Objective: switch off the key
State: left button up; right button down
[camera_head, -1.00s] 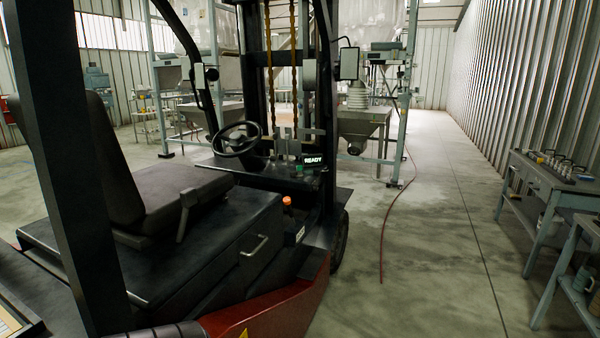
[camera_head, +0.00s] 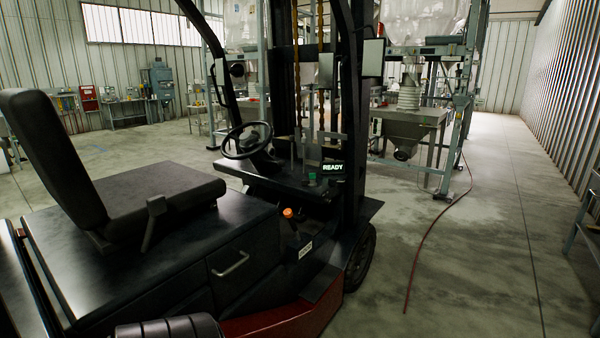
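A forklift with a black seat (camera_head: 50,150) fills the left and middle of the head view. Its steering wheel (camera_head: 247,140) stands in front of the seat. On the dash to the right of the wheel, a small display (camera_head: 333,170) is lit and reads "READY". A small green part (camera_head: 312,179) sits just left of and below the display. An orange knob (camera_head: 288,212) stands lower, near the forklift's side. I cannot make out the key itself at this size. Neither of my grippers is in view.
The forklift's mast (camera_head: 350,110) rises beyond the dash. Right of it, a metal hopper (camera_head: 408,130) stands under a frame with bulk bags. A red hose (camera_head: 425,240) lies on the floor. The floor at the right (camera_head: 490,260) is mostly open, with a bench (camera_head: 585,220) at the edge.

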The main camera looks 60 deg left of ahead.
aim_at(310, 182)
jog(key=u, duration=0.5)
jog(key=i, duration=1.55)
jog(key=u, duration=1.75)
jog(key=i, duration=0.8)
jog(key=u, duration=0.85)
